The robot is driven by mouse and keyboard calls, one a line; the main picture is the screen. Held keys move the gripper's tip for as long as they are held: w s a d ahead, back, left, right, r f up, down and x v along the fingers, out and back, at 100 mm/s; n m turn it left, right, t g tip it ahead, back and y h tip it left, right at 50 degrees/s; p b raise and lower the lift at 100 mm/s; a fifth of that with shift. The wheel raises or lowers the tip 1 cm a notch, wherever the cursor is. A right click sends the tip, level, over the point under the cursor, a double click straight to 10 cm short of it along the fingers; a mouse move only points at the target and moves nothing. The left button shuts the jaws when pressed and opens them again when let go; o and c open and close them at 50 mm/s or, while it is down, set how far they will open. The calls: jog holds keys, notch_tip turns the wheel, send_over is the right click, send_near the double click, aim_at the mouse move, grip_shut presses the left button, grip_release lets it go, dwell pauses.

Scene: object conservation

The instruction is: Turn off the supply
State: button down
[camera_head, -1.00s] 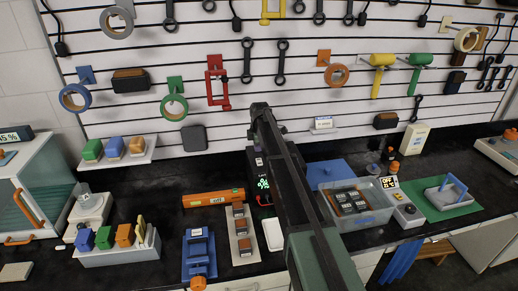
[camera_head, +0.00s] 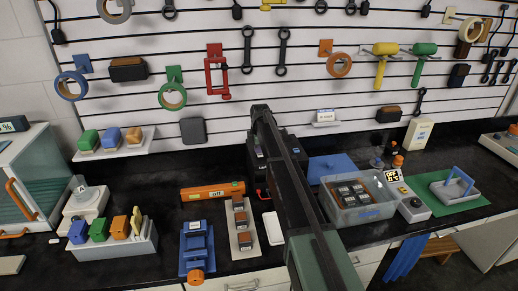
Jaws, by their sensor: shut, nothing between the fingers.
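A dark upright unit (camera_head: 255,168) stands on the black counter in the middle, mostly hidden behind my arm. It may be the supply, but I cannot read its front or see a switch. My arm runs from the bottom centre up to the middle of the picture. My gripper cannot be made out and seems hidden behind the arm.
Left of my arm lie an orange level-like tool (camera_head: 212,191), a blue vise (camera_head: 197,250) and a beige strip with dark blocks (camera_head: 241,237). A clear tub (camera_head: 350,216) stands right of the arm. Tools hang on the slatted wall (camera_head: 215,130). Bare counter shows at the left.

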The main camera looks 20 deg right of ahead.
jog(key=shift+s+r, duration=0.1)
jog(key=shift+s, duration=0.7)
notch_tip(320, 180, up, 14)
jog(key=s+p, duration=0.1)
jog(key=p, duration=1.3)
jog(key=shift+s, duration=0.35)
jog(key=shift+a, duration=0.1)
jog(key=shift+w+d, duration=0.5)
jog(key=shift+w, duration=0.2)
jog(key=f+b, duration=0.4)
jog(key=w+f+b, duration=0.1)
jog(key=f+b, duration=0.8)
jog(key=f, duration=0.1)
jog(key=shift+w+b, duration=0.3)
jog(key=shift+w, duration=0.05)
